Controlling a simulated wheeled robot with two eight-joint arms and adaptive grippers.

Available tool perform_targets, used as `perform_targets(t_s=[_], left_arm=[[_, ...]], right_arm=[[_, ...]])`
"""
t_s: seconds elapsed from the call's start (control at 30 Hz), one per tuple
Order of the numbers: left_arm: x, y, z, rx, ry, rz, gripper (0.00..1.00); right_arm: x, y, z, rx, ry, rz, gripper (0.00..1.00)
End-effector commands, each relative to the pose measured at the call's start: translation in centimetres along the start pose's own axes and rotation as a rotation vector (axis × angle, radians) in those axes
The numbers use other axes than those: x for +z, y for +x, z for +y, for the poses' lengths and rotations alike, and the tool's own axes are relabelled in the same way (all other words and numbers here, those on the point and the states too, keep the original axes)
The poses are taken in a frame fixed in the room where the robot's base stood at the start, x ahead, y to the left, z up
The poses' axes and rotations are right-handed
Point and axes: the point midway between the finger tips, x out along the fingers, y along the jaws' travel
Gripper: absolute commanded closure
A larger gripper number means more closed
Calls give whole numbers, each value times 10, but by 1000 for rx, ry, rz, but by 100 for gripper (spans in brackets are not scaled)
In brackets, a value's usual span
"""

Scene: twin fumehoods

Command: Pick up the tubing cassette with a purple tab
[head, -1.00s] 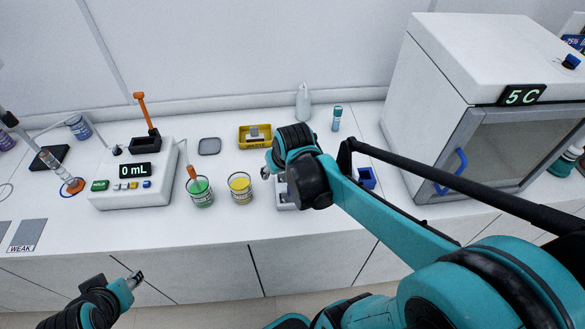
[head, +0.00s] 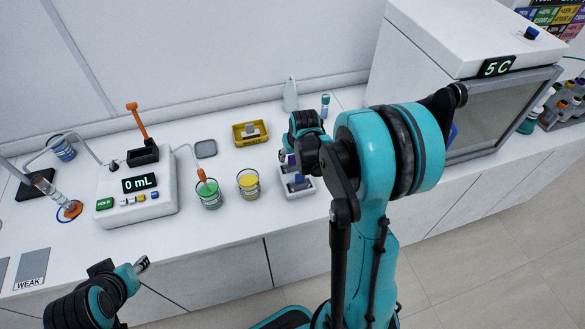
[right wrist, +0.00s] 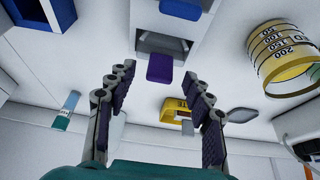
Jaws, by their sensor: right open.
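The tubing cassette's purple tab (right wrist: 159,68) shows in the right wrist view, sticking out of a white holder (right wrist: 200,40). The cassette's grey body sits in the holder behind the tab. In the head view the same holder (head: 299,192) stands on the bench, partly covered by my right arm. My right gripper (right wrist: 160,88) is open and empty, its fingers on either side of the line to the purple tab, apart from it. It also shows in the head view (head: 284,158) just above the holder. My left gripper (head: 142,264) is in front of the bench, away from the holder; its jaw opening is unclear.
A blue tab (right wrist: 180,9) sits beside the purple one in the holder. A yellow beaker (head: 248,184) and a green beaker (head: 209,193) stand left of it. A yellow tray (head: 250,132) lies behind. A white pump unit (head: 140,190) stands further left.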

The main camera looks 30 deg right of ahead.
Motion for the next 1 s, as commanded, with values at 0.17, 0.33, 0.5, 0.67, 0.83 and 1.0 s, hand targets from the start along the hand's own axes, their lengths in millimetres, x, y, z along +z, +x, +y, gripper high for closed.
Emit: perform_targets(t_s=[0.17,0.33,0.5,0.67,0.83,1.0], left_arm=[[1,2,0,0,0,0,60],[1,2,0,0,0,0,60],[1,2,0,0,0,0,60],[1,2,0,0,0,0,60],[1,2,0,0,0,0,60],[-1,-1,0,0,0,0,60]], right_arm=[[0,10,0,0,0,0,48],[0,10,0,0,0,0,51],[0,9,0,0,0,0,96],[0,9,0,0,0,0,100],[0,9,0,0,0,0,100],[-4,1,0,0,0,0,100]])
